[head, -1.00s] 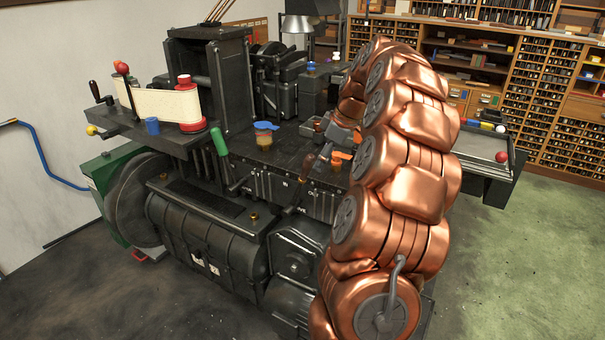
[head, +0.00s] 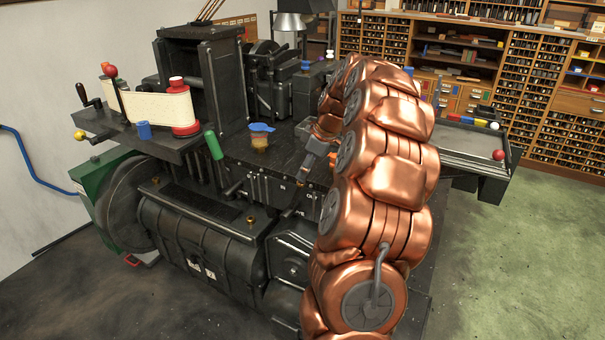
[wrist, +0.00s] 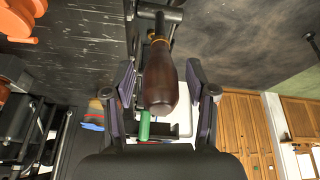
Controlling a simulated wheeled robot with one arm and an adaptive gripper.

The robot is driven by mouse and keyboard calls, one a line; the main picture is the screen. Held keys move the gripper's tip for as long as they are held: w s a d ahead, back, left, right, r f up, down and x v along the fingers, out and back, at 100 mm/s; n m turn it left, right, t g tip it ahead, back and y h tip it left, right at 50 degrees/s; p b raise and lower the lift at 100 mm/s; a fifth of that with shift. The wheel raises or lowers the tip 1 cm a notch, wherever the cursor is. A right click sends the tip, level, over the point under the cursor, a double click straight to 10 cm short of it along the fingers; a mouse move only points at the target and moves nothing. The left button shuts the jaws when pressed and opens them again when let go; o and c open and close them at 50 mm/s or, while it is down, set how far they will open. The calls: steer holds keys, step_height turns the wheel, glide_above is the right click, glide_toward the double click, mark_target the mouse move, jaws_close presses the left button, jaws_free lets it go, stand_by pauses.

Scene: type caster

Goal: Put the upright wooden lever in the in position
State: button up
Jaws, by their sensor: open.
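The wooden lever's dark brown, rounded handle (wrist: 160,78) shows large in the wrist view, with a brass-coloured collar on a dark shaft. My gripper (wrist: 161,92) is open, one finger on each side of the handle, with gaps visible on both sides. I cannot tell how deep the handle sits between the fingers. In the head view my gripper (head: 312,158) is low at the machine's front edge, and the wooden handle is hidden behind it and my arm. Small white lettering, seemingly "IN" (head: 283,183), shows on the machine's front face left of the gripper.
A green-handled lever (head: 213,145) stands left of my gripper; it also shows in the wrist view (wrist: 144,126). A blue-topped amber cup (head: 260,137) sits on the dark machine top. A tray with coloured balls (head: 470,135) is at right. Green floor at right is clear.

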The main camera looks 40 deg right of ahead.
mark_target(299, 189)
steer(key=shift+x, duration=1.5)
jaws_close()
